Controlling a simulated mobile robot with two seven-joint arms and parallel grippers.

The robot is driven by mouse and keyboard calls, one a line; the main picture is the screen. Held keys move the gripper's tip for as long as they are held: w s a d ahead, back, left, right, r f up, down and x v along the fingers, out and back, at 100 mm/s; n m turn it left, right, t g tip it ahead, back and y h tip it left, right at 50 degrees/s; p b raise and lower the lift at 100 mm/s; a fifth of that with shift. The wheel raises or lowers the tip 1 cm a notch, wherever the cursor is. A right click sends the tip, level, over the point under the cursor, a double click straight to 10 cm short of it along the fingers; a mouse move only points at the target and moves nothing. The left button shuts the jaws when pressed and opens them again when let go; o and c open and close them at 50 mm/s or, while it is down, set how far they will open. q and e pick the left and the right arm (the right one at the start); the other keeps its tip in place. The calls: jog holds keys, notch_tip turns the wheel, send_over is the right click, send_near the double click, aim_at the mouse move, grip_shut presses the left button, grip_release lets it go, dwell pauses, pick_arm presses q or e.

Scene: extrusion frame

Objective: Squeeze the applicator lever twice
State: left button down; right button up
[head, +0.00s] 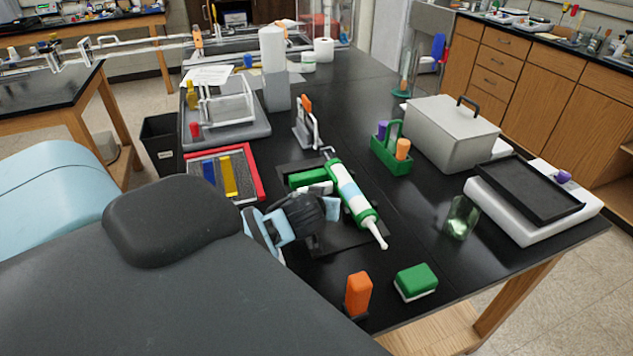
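The applicator (350,190) is a long tube with green ends, white and pale-blue bands and a white nozzle pointing to the front right. It lies tilted on a black stand (350,238) with a green block (308,178) beside it, in the middle of the table. My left gripper (318,205) is at the left side of the tube, close to its middle. Its wrist hides its fingers and the area of the lever, so I cannot tell whether it touches the lever or is closed. My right gripper is not in view.
An orange upright block (358,295) and a green-and-white block (416,282) stand at the front edge. A glass beaker (461,217), a grey lidded box (452,135) and a green caddy (392,150) are at right. A red-rimmed tray (253,178) lies at left.

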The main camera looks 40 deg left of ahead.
aim_at(326, 225)
pick_arm(q)
jog(key=shift+w+a, duration=0.1)
jog(key=shift+a, duration=0.05)
jog(key=shift+w+a, duration=0.1)
jog(key=shift+a, duration=0.15)
jog(key=shift+w+a+r, duration=0.1)
jog(key=shift+w+a, duration=0.15)
jog(key=shift+a, duration=0.25)
jog(key=shift+w+a+r, duration=0.1)
jog(key=shift+w+a, duration=0.15)
jog(key=shift+a, duration=0.25)
dwell(1.9)
jog(key=shift+d+f, duration=0.1)
jog(key=shift+s+d, duration=0.35)
jog(key=shift+d, duration=0.3)
jog(key=shift+s+d, duration=0.35)
jog(key=shift+d, duration=0.25)
jog(key=shift+f, duration=0.1)
jog(key=shift+s+d, duration=0.1)
jog(key=shift+d, duration=0.15)
jog(key=shift+s+d, duration=0.35)
jog(key=shift+d, duration=0.3)
jog(key=shift+s+d, duration=0.4)
jog(key=shift+d, duration=0.3)
jog(key=shift+s+d, duration=0.35)
jog(key=shift+d, duration=0.3)
